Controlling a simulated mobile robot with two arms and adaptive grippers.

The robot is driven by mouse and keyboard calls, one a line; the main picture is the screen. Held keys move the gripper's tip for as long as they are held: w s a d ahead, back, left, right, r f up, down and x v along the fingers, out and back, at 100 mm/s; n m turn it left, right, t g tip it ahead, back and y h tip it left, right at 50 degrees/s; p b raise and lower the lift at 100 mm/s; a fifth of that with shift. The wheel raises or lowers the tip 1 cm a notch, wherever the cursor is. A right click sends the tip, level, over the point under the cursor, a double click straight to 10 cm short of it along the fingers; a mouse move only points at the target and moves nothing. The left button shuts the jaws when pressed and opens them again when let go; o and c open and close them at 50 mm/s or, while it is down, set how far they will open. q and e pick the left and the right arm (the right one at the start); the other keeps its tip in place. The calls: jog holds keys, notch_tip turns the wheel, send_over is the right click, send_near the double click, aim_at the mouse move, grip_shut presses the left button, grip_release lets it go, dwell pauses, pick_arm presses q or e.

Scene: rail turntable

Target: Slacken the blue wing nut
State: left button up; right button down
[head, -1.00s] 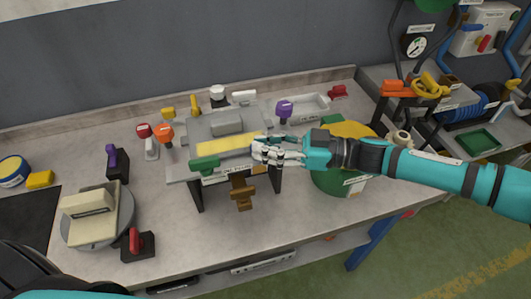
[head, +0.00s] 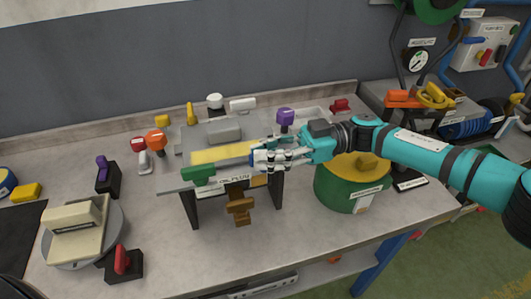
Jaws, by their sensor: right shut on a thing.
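My right gripper (head: 262,157) reaches in from the right to the front right edge of the small grey stand (head: 175,178). It is shut on the blue wing nut (head: 252,158), of which only a small blue bit shows between the pale fingertips. The fingers hide the rest of the nut and where it sits on the stand. My left gripper is not in view.
A green handle (head: 198,175) is at the stand's front left, with a brown wing-shaped piece (head: 240,208) below. A green drum with a yellow top (head: 345,185) stands right, under my forearm. Orange (head: 156,140) and purple (head: 286,117) knobs stand nearby.

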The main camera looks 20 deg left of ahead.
jog(key=c, duration=1.3)
grip_release()
jog(key=shift+s, duration=0.1)
jog(key=shift+w+d, duration=0.35)
jog(key=v, duration=1.1)
